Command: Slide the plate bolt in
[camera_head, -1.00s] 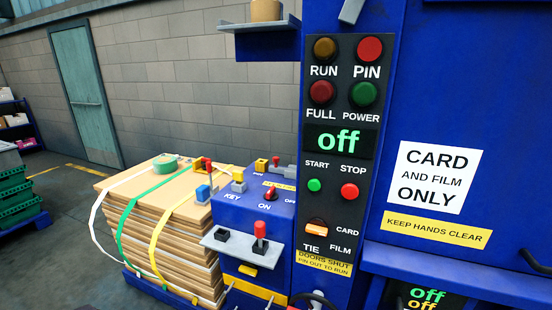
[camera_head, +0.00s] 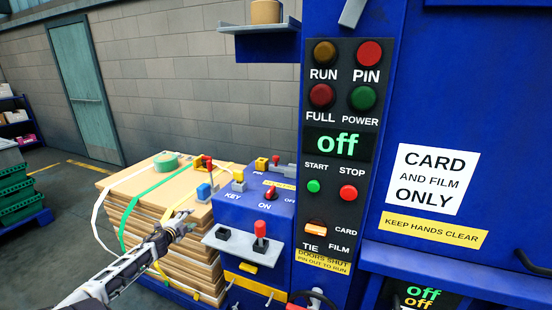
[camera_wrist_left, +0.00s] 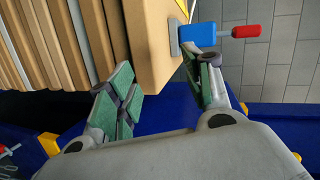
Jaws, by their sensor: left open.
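My left gripper (camera_head: 182,226) is in front of the cardboard stack's right side, left of the blue control box (camera_head: 228,212). In the left wrist view it (camera_wrist_left: 165,92) is open, with nothing held between its green pads. A blue block with a red handle (camera_wrist_left: 200,36) is by the far tip of its right finger; it also shows at the stack's corner in the head view (camera_head: 204,191). Small yellow and grey fittings (camera_head: 262,164) sit on the control box by a PIN label. I cannot tell which part is the plate bolt.
The strapped cardboard stack (camera_head: 190,252) stands close to the left finger in the wrist view. A grey ledge (camera_head: 222,243) with a red-topped lever juts from the control box. The machine panel (camera_head: 335,175) reads off. Open floor lies at the left.

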